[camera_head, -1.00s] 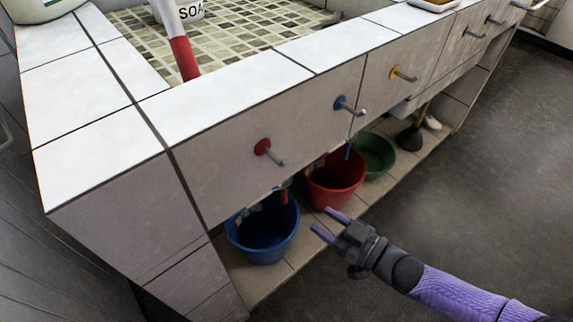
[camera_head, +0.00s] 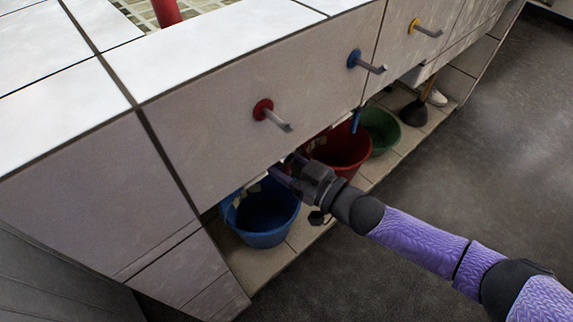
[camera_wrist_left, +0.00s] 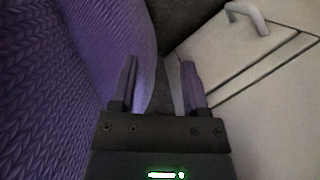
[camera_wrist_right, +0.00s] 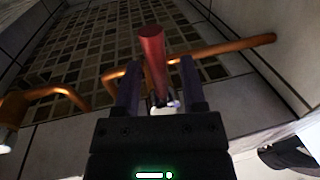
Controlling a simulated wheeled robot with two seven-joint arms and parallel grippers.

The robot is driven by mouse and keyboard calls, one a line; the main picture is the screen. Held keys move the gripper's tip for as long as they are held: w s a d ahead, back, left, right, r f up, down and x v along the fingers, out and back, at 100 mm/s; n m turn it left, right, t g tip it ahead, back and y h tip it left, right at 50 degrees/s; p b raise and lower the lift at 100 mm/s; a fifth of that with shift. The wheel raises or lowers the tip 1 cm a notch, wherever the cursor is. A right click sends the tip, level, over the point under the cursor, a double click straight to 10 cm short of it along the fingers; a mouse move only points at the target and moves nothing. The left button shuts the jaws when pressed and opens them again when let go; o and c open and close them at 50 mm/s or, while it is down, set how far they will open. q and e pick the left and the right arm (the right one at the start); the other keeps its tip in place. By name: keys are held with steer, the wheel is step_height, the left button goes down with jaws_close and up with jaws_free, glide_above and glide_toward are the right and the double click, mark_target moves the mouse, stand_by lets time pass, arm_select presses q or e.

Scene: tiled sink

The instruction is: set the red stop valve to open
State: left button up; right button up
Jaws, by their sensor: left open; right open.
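The red stop valve shows in the right wrist view as a red rod-like handle (camera_wrist_right: 152,58) beside copper pipes under the counter. My right gripper (camera_wrist_right: 160,88) is open, and the red handle appears between its two fingers; I cannot tell whether they touch it. In the head view my right gripper (camera_head: 279,170) reaches under the counter's front edge, above the blue bucket, and hides the valve. My left gripper (camera_wrist_left: 160,85) is open and empty, with purple sleeve-like surface beside it; it is outside the head view.
On the front panel are a red-based lever (camera_head: 264,109), a blue-based one (camera_head: 355,59) and a yellow-based one (camera_head: 414,27). Below stand a blue bucket (camera_head: 262,235), a red bucket (camera_head: 352,173) and a green basin (camera_head: 384,130). Copper pipes (camera_wrist_right: 215,48) run near the right gripper. Open floor lies right.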

jaws_close()
stand_by(1.4)
